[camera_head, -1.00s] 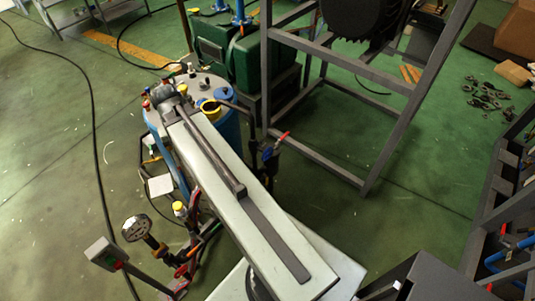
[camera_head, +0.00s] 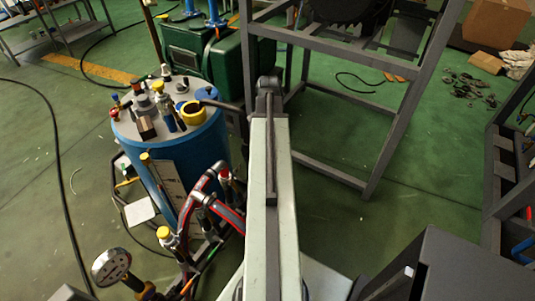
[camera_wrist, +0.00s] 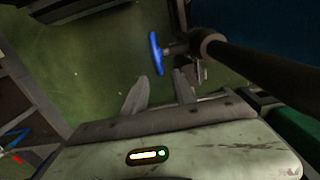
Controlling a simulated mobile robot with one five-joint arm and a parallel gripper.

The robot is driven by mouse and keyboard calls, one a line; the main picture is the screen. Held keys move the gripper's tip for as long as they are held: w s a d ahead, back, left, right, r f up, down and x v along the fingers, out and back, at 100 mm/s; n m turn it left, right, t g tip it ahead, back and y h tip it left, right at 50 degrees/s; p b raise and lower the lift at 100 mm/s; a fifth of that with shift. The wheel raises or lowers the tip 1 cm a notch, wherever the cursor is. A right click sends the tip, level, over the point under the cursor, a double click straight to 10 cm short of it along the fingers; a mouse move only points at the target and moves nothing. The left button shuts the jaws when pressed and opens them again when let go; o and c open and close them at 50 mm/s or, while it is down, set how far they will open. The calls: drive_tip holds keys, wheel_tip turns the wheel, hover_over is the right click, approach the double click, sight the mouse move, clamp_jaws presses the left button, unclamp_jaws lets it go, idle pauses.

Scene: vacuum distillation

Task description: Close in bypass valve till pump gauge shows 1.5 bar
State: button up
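In the wrist view a blue T-shaped valve handle (camera_wrist: 156,53) sits on a short stem beside a dark pipe (camera_wrist: 260,72). I cannot tell for sure that it is the bypass valve. My gripper (camera_wrist: 161,75) has its two fingers apart, empty, just below the handle in the picture and not visibly touching it. In the head view my arm hides the gripper and this valve.
A blue drum (camera_head: 190,160) with fittings on its lid stands left of my arm. Red and grey hoses (camera_head: 217,183) lie in front. A grey metal frame (camera_head: 335,172) stands right of my arm. Green floor (camera_head: 330,225) is open at the right.

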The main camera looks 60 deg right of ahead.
wheel_tip(320, 180, down, 8)
drive_tip(key=b, duration=0.6)
drive_tip(key=shift+r+b, duration=0.25)
drive_tip(key=shift+b, duration=0.15)
drive_tip(key=shift+r, duration=0.15)
clamp_jaws()
